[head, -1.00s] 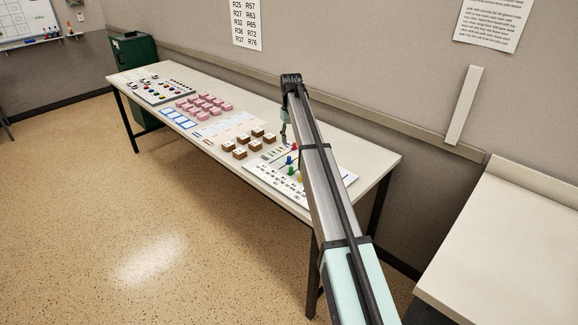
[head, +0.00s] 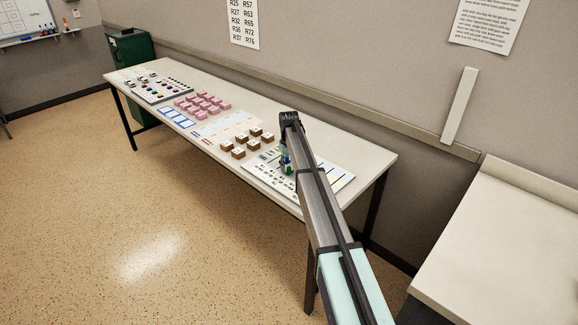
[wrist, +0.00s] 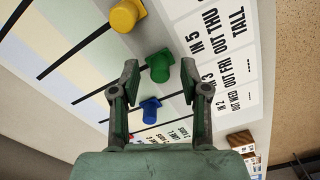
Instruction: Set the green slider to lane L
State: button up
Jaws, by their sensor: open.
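The green slider (wrist: 160,66) is a knob on a dark slot of the white slider board, in the upper middle of the wrist view. My gripper (wrist: 159,72) is open, with one finger on each side of the green slider. I cannot tell whether either finger touches it. A blue slider (wrist: 150,106) sits lower between the fingers, and a yellow slider (wrist: 124,15) is above left. In the head view my gripper (head: 286,163) is low over the board (head: 342,181), and my arm hides much of the board and sliders.
Printed labels (wrist: 215,50) run along the board's edge beside the slots. Brown blocks (head: 239,153) stand left of the board on the table (head: 205,109), with pink blocks (head: 197,101) farther along. A wall (head: 350,70) runs behind the table.

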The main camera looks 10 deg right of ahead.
grip_shut()
jog(key=w+d, duration=0.1)
jog(key=d, duration=0.1)
jog(key=w+d, duration=0.2)
jog(key=shift+w+d+b, duration=0.1)
jog(key=shift+w+b, duration=0.05)
jog(key=shift+b, duration=0.15)
grip_release()
jog(key=shift+r, duration=0.1)
notch_tip(320, 180, up, 12)
dwell(0.5)
